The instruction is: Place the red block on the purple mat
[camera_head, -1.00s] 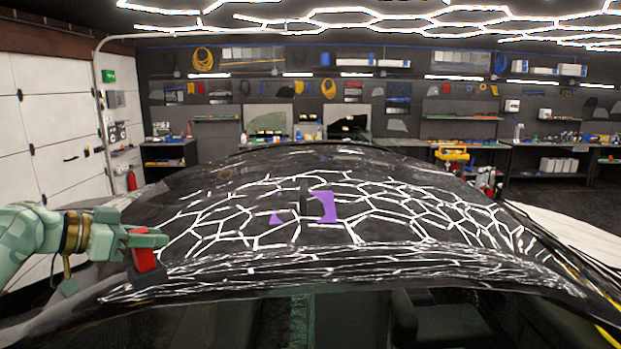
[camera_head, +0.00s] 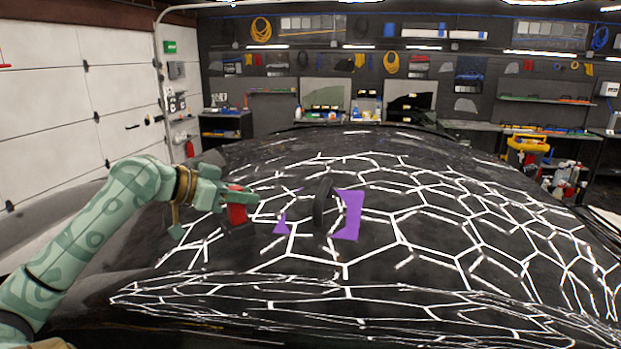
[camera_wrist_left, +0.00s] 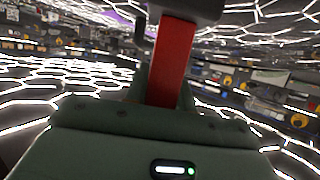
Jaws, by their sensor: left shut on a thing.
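My left gripper (camera_head: 248,200) is shut on the red block (camera_head: 237,213) and holds it above the glossy black car surface, left of the purple mat (camera_head: 350,214). In the left wrist view the red block (camera_wrist_left: 172,62) stands between my fingers, with a dark piece at its far end. I cannot tell whether that piece is joined to it. The purple mat shows on both sides of a dark upright object (camera_head: 322,200), which hides its middle. A purple strip also shows at the top of the left wrist view. My right gripper is not in view.
The car surface (camera_head: 420,225) is curved and mirrors the hexagonal ceiling lights. The dark upright object stands between the red block and the larger visible part of the mat. Shelves, a workbench and a yellow item (camera_head: 528,145) are far behind.

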